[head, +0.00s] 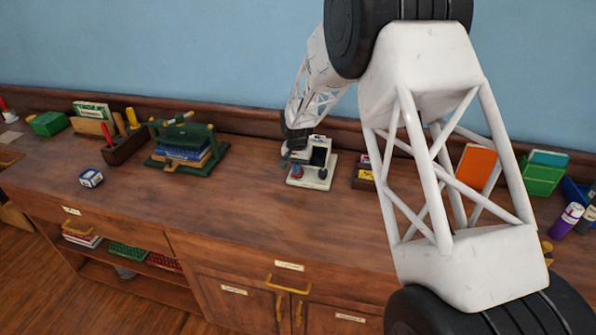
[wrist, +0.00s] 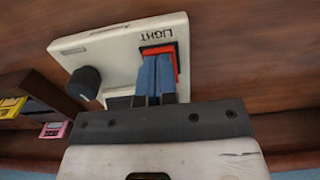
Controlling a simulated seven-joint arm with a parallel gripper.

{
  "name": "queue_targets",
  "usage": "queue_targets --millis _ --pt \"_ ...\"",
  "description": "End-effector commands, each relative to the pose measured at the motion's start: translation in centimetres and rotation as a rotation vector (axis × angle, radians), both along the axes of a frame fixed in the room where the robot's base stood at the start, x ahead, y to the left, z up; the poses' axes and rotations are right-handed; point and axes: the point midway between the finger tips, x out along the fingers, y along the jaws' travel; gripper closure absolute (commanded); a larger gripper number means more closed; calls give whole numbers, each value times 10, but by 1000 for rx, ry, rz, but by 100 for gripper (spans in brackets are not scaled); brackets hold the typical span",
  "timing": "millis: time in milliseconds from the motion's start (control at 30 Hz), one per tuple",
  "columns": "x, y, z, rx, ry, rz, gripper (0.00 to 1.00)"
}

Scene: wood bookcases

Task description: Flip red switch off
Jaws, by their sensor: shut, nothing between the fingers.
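The red switch (wrist: 177,63) sits on a cream panel (wrist: 123,43) marked LIGHT, seen upside down in the wrist view. Only the switch's red edges show, as my fingers cover most of it. My gripper (wrist: 158,55) is shut and empty, its blue fingertips in front of the switch. Contact cannot be told for sure, nor the switch's position. The panel also carries a black knob (wrist: 84,84). In the head view the cream panel (head: 296,182) stands on the counter, with my gripper (head: 296,170) at its left part.
A small box with yellow cards (head: 364,175) stands close to the panel's right. A green stand with books (head: 187,150) is to the left, and a small blue-and-white box (head: 91,178) lies far left. The counter in front of the panel is clear.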

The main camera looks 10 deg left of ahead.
Motion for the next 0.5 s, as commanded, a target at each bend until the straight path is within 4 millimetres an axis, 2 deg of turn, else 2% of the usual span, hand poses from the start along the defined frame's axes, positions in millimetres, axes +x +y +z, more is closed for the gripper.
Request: queue_targets --millis 500 --pt "0 0 24 0 -1 0 100"
